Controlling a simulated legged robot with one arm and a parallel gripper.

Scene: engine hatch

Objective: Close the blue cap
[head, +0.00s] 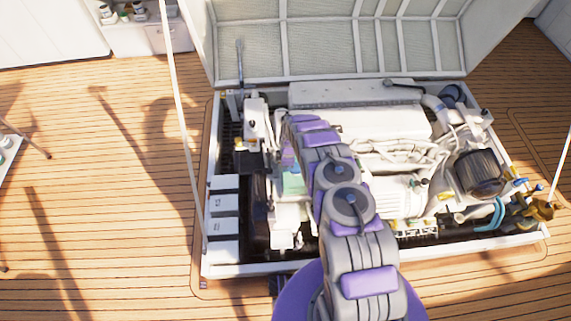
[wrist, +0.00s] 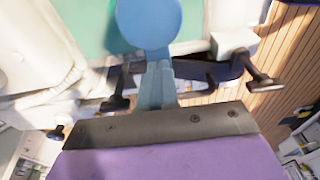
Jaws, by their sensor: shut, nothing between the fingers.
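The blue cap (wrist: 150,24) shows at the top middle of the wrist view as a rounded disc, cut off by the frame edge. A paler blue stem or hinge piece (wrist: 156,84) runs down from it. My gripper (wrist: 155,124), purple with a grey bolted edge, fills the bottom of the wrist view. It is shut and empty, with its edge just below the blue stem; I cannot tell whether they touch. In the head view my purple and grey arm reaches over the engine. I cannot make out the cap there.
The engine (head: 385,125) sits in an open hatch with a white rim (head: 350,259). The raised hatch lid (head: 330,45) stands behind it. Dark T-shaped handles (wrist: 264,82) stick out near the cap. Wooden deck (head: 100,200) lies clear at the left.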

